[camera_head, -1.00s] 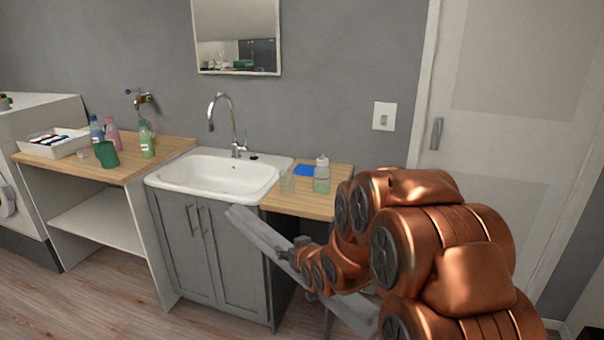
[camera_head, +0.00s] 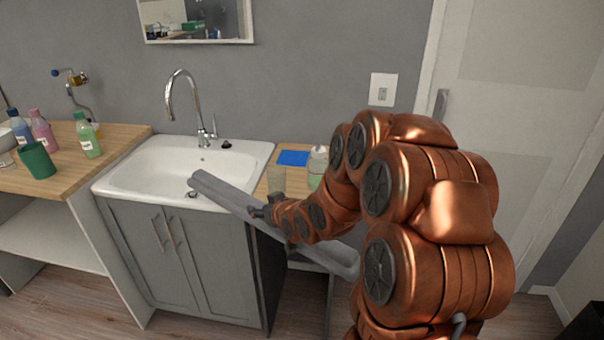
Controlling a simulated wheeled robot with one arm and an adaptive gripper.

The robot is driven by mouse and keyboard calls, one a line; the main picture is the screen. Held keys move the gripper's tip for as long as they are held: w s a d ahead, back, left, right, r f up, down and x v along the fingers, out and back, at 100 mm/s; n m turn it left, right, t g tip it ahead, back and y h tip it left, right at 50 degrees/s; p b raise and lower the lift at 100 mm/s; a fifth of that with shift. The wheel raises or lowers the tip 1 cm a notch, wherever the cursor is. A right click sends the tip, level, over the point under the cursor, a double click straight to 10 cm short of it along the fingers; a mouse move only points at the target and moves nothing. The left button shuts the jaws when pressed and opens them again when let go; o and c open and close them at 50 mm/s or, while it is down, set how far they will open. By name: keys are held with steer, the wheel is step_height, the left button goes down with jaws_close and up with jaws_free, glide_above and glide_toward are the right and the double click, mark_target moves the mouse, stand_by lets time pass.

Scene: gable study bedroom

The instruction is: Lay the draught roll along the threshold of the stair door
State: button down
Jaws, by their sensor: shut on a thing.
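The draught roll (camera_head: 230,196) is a long grey bar, held aslant in front of the sink cabinet. Its left end is higher, over the sink's front rim, and its right end dips behind my copper arm. My gripper (camera_head: 265,212) is shut on the roll near its middle; the arm hides part of the grip. A pale door (camera_head: 515,130) with a grey handle stands at the right, behind my arm. I cannot tell whether it is the stair door. Its lower part and threshold are hidden by my arm.
A white sink (camera_head: 165,172) sits on a grey cabinet (camera_head: 190,260). A wooden counter (camera_head: 75,175) at left holds bottles and a green cup (camera_head: 37,164). A small counter at right holds a blue cloth (camera_head: 293,158) and a bottle (camera_head: 316,166). Some wooden floor (camera_head: 200,328) shows clear.

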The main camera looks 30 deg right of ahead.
steer(key=s+d+r+y+p, duration=0.1)
steer(key=s+d+r, duration=0.3)
steer(key=s+d, duration=0.55)
steer(key=shift+n, duration=0.4)
steer(key=x, duration=0.4)
steer(key=d+x, duration=0.1)
steer(key=x, duration=0.9)
steer(key=shift+w+d+p, duration=0.2)
steer(key=shift+d+p, duration=0.15)
steer(key=shift+w+a+f+p, duration=0.1)
steer(key=shift+w+f+p, duration=0.2)
steer(key=shift+w+f, duration=0.65)
steer(key=shift+c, duration=1.3)
jaws_free()
steer(key=b+v, duration=0.1)
steer(key=v, duration=1.1)
